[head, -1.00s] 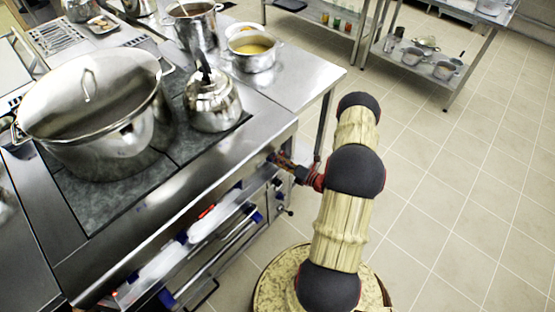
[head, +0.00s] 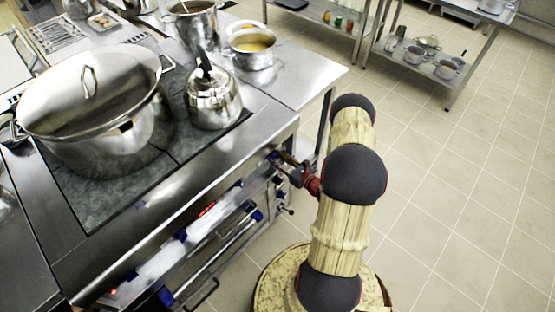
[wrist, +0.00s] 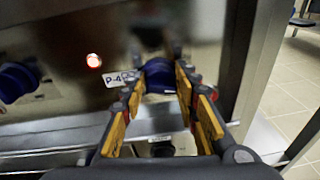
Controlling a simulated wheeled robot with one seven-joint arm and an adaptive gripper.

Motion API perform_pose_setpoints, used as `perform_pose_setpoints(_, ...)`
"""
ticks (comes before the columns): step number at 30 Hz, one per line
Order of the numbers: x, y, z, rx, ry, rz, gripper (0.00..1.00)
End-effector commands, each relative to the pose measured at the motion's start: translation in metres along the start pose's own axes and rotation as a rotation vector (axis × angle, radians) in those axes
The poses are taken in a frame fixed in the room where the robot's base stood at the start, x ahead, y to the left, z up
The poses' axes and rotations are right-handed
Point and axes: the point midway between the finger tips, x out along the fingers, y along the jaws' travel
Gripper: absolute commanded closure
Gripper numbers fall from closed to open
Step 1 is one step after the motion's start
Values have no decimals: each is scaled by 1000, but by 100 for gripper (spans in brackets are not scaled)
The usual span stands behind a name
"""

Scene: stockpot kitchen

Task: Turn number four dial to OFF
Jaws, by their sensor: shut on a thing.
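The number four dial (wrist: 158,72) is a blue knob on the front panel of the stove, with a "P-4" label (wrist: 117,79) to its left in the wrist view. My gripper (wrist: 159,85) has its two fingers closed on either side of this knob. In the head view my gripper (head: 278,160) is at the right end of the stove front, and the dial is hidden behind it. The fingers and the blur hide the dial's pointer, so its setting cannot be read. A red lamp (wrist: 94,60) glows left of the label.
Another blue knob (wrist: 18,80) is to the left on the panel. A large lidded stockpot (head: 100,140) and a kettle (head: 213,100) stand on the stove top. A metal post (wrist: 250,60) stands close to the right of my gripper. Tiled floor lies open to the right.

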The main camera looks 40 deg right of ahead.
Motion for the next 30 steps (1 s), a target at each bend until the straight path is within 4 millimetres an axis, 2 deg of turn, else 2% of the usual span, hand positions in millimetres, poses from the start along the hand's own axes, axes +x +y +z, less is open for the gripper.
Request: perform_pose_setpoints(30, 0, 5, -8, -953, -67, -121, 95)
